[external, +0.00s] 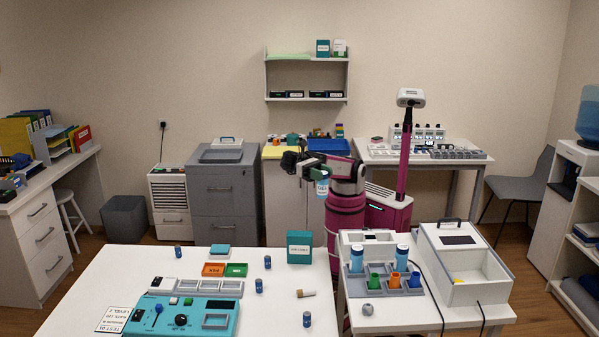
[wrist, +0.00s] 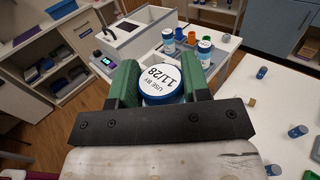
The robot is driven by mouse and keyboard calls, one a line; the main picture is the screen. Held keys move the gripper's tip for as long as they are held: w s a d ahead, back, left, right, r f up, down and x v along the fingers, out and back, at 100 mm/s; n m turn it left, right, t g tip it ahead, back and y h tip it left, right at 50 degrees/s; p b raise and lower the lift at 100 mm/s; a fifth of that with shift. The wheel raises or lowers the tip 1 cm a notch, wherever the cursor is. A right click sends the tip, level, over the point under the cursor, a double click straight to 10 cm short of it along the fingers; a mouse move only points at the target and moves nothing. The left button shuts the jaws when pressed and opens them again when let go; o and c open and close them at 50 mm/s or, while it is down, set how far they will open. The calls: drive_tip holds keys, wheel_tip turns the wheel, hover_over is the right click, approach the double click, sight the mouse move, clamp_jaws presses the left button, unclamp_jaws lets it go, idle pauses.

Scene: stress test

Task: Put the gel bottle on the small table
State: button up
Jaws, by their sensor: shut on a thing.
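My gripper (external: 318,168) is shut on a bottle (external: 322,187) and holds it in the air, behind the two front tables. In the wrist view the bottle (wrist: 162,82) sits between the green fingers, its white lid with a blue rim facing the camera and reading "USE BY 11/28". Its side label is mostly hidden. A white small table (external: 385,325) stands at the front right, below and to the right of my gripper. Two similar blue-and-white bottles (external: 357,259) (external: 402,257) stand on it in a grey rack.
The small table also carries several coloured cups (external: 394,280), a white open box (external: 466,290) and a small grey knob-like object (external: 367,310). The larger white table (external: 270,320) to its left holds a teal device (external: 185,316), a green box (external: 299,247) and several small blue cylinders.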

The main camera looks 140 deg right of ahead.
drive_tip(key=s+a+n+g+h, duration=0.3)
drive_tip(key=s+a+n+g, duration=0.3)
drive_tip(key=s+a, duration=0.8)
drive_tip(key=s+a+n+g+h, duration=0.25)
drive_tip(key=s+a+g, duration=0.6)
drive_tip(key=s, duration=0.85)
drive_tip(key=shift+n+t, duration=0.35)
drive_tip(key=shift+t, duration=0.3)
drive_tip(key=shift+w+a+f, duration=0.35)
drive_tip(key=shift+w+f, duration=1.6)
drive_tip(key=shift+f, duration=0.7)
drive_tip(key=shift+w+a+f, duration=0.4)
drive_tip(key=shift+w+f, duration=1.6)
drive_tip(key=shift+f, duration=0.7)
drive_tip(key=shift+w+a+f, duration=0.35)
drive_tip(key=shift+w+f, duration=1.6)
drive_tip(key=shift+f, duration=0.7)
drive_tip(key=shift+f, duration=0.15)
drive_tip(key=o, duration=1.1)
drive_tip(key=shift+c, duration=0.2)
